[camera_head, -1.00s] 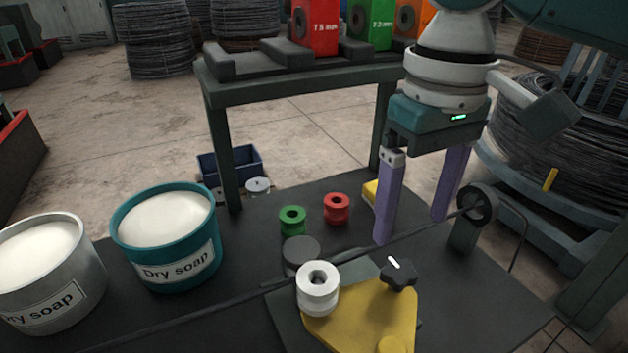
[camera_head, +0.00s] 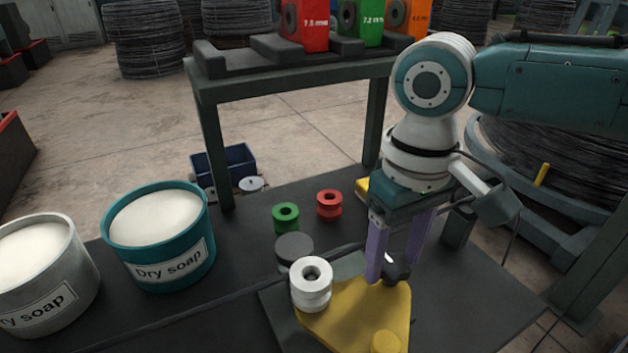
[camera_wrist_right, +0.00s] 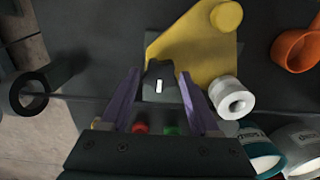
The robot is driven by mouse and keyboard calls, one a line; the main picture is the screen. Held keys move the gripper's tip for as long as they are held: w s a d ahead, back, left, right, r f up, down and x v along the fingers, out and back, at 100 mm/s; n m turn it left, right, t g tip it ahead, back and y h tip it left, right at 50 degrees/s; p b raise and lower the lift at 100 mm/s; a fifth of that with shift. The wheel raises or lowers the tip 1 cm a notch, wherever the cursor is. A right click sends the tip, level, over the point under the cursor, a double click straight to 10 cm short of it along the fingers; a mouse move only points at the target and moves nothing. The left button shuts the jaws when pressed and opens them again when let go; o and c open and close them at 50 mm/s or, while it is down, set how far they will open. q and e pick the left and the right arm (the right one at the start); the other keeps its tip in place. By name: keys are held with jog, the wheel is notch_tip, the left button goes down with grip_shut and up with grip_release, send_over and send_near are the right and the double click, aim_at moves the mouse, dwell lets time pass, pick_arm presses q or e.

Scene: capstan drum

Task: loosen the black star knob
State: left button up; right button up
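The black star knob (camera_head: 398,270), with a white mark on top, sits on the yellow plate (camera_head: 360,318). The left finger partly hides it in the head view. My right gripper (camera_head: 395,272) points down with its two purple fingers on either side of the knob. In the right wrist view the knob (camera_wrist_right: 159,82) lies between the fingertips (camera_wrist_right: 159,73), which look open around it; contact cannot be made out. A white grooved roller (camera_head: 311,285) stands at the plate's left edge. My left gripper is not in view.
Green (camera_head: 286,217) and red (camera_head: 329,204) rollers and a dark round disc (camera_head: 294,249) are behind the plate. A wire runs across the table close to the gripper. Teal (camera_head: 160,240) and grey (camera_head: 42,275) soap buckets stand left. The table's right front is clear.

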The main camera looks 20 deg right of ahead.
grip_shut()
dwell(0.4)
